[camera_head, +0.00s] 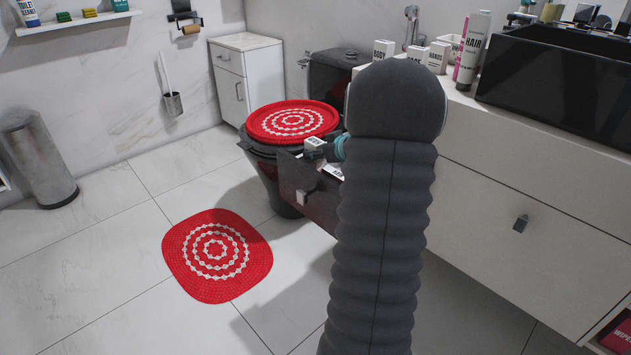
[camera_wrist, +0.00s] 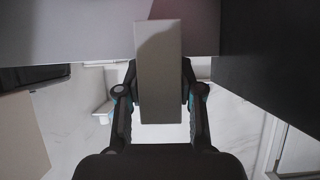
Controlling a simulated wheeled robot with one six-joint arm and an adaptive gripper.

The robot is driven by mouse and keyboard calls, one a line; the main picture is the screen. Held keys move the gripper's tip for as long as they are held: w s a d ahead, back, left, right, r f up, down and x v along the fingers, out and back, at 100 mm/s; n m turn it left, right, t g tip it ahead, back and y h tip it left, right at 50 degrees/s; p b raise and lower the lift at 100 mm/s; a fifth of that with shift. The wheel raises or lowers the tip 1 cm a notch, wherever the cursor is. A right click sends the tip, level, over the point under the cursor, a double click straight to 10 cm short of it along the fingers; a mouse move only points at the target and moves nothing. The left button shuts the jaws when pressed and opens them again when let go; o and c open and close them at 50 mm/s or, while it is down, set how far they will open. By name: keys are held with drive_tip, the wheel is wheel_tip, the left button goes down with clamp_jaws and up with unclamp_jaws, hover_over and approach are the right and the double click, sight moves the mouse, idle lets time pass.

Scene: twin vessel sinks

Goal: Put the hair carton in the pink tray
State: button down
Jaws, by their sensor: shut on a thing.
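A small pale carton (camera_head: 317,145) is held in my gripper (camera_head: 340,148), just above an open dark drawer (camera_head: 308,185) beside the toilet. In the wrist view the carton (camera_wrist: 158,70) stands out as a plain grey-white block between the two fingers of my gripper (camera_wrist: 159,95), shut on its sides. Its label is not readable, so I cannot confirm that it is the hair carton. My arm hides much of the gripper and part of the drawer. I cannot make out a pink tray in either view.
White cartons marked BODY (camera_head: 383,50) and HANDS (camera_head: 438,57) stand on the counter. A HAIR bottle (camera_head: 472,50) is near the black sink (camera_head: 560,80). The toilet (camera_head: 290,125) has a red cover. A red mat (camera_head: 217,255) lies on open floor.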

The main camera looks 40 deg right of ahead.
wheel_tip(320, 180, down, 9)
drive_tip(key=shift+r+b, duration=0.15)
drive_tip(key=shift+b, duration=1)
drive_tip(key=shift+r, duration=0.25)
drive_tip(key=c, duration=0.7)
unclamp_jaws()
drive_tip(key=shift+r, duration=0.1)
drive_tip(key=shift+p+v, duration=0.8)
drive_tip(key=shift+v, duration=3)
drive_tip(key=shift+r, duration=0.1)
